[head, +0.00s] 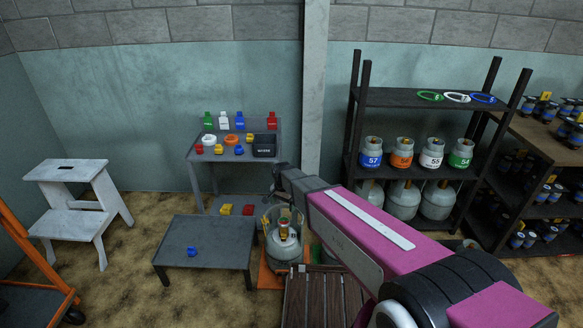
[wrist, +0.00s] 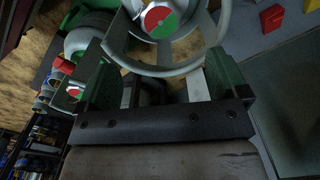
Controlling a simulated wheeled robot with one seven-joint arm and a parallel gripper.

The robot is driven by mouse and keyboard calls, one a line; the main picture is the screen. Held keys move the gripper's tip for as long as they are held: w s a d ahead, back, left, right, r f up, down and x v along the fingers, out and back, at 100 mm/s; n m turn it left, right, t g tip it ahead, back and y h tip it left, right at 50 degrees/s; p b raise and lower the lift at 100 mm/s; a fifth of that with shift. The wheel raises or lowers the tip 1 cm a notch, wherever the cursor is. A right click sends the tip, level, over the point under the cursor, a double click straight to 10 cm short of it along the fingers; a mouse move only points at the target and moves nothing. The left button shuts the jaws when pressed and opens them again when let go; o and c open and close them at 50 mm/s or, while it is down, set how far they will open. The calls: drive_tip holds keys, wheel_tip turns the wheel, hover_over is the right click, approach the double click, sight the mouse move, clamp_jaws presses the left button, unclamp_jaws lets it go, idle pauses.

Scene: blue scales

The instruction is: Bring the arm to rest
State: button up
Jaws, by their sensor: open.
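My arm (head: 365,235), with a magenta cover, reaches from the lower right toward the middle of the head view. My gripper (wrist: 163,78) shows in the wrist view with its two dark green fingers wide apart and nothing held between them. In the head view its end is near the front of the small grey table, and its fingers are hard to make out. A grey gas cylinder (head: 284,248) stands below it. In the wrist view a grey collar (wrist: 190,67) and a red and green round top (wrist: 160,20) show beyond the fingers; whether they touch cannot be told.
A low dark table (head: 205,250) with a blue piece (head: 191,252) stands left of the cylinder. A grey table (head: 200,155) with small coloured parts is behind. A cylinder rack (head: 400,98) stands right, a white step stool (head: 70,172) left, and a slatted wooden platform (head: 312,300) in front.

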drive_tip(key=s+d+r+n, duration=0.1)
drive_tip(key=s+d+r, duration=0.2)
drive_tip(key=d, duration=0.7)
drive_tip(key=s+d+r+n, duration=0.2)
drive_tip(key=s+d+r, duration=0.2)
drive_tip(key=d, duration=0.6)
drive_tip(key=s+d+r+n, duration=0.2)
drive_tip(key=s+d+r, duration=0.1)
drive_tip(key=s+d, duration=0.4)
drive_tip(key=d, duration=0.3)
drive_tip(key=shift+r, duration=0.4)
